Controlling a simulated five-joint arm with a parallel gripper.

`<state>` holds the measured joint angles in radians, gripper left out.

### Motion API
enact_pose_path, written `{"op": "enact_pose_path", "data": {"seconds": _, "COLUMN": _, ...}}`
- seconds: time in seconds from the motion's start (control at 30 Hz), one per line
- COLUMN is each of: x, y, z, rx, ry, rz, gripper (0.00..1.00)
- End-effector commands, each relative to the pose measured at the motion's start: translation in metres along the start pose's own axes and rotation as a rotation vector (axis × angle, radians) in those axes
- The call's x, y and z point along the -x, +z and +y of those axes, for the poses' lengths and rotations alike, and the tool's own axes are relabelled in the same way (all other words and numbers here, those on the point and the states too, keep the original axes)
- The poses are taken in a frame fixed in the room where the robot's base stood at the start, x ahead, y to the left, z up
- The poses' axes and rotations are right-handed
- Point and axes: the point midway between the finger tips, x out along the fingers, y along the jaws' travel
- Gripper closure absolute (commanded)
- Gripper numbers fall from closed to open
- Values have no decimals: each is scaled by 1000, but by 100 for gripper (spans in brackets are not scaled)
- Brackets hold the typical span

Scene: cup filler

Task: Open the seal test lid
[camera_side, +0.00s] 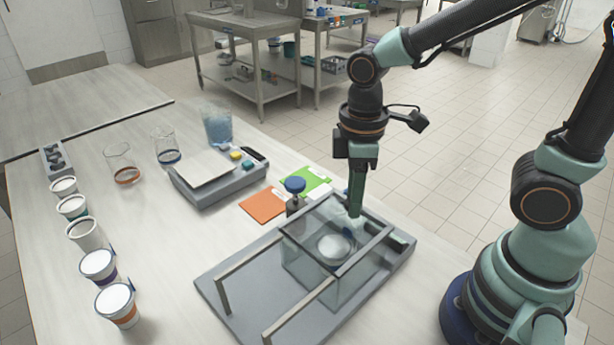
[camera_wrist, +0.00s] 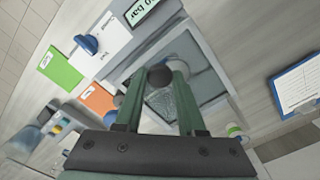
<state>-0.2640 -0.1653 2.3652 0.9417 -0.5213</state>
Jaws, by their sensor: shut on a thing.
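The seal tester is a grey base plate (camera_side: 235,318) with a clear glass-walled chamber (camera_side: 305,268) on it. A white-topped cup (camera_side: 334,248) sits inside the chamber. The lid appears as a clear pane over the chamber in the wrist view (camera_wrist: 185,75); whether it is fully closed I cannot tell. My gripper (camera_side: 355,213) points down at the chamber's back edge. In the wrist view its green fingers (camera_wrist: 160,82) are shut on a dark round knob (camera_wrist: 160,76), seemingly the lid's. In the side view the fingers hide the knob.
Two raised grey rails (camera_side: 250,262) extend left from the chamber. A scale (camera_side: 215,180), beakers (camera_side: 122,165) and several cups (camera_side: 84,234) stand farther left.

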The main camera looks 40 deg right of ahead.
Motion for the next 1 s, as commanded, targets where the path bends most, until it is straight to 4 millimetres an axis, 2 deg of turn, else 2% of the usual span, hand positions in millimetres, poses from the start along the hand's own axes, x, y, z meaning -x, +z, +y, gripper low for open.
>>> {"op": "enact_pose_path", "data": {"seconds": 0.17, "x": 1, "y": -4, "z": -3, "rx": 3, "ry": 0, "rz": 0, "gripper": 100}}
{"op": "enact_pose_path", "data": {"seconds": 0.27, "x": 1, "y": -14, "z": -13, "rx": 7, "ry": 0, "rz": 0, "gripper": 100}}
{"op": "enact_pose_path", "data": {"seconds": 0.6, "x": 1, "y": -69, "z": -68, "rx": 8, "ry": 0, "rz": 2, "gripper": 100}}
{"op": "enact_pose_path", "data": {"seconds": 0.7, "x": 1, "y": -80, "z": -79, "rx": 5, "ry": 1, "rz": 3, "gripper": 100}}
{"op": "enact_pose_path", "data": {"seconds": 1.0, "x": 2, "y": -86, "z": -85, "rx": 0, "ry": 1, "rz": 4, "gripper": 100}}
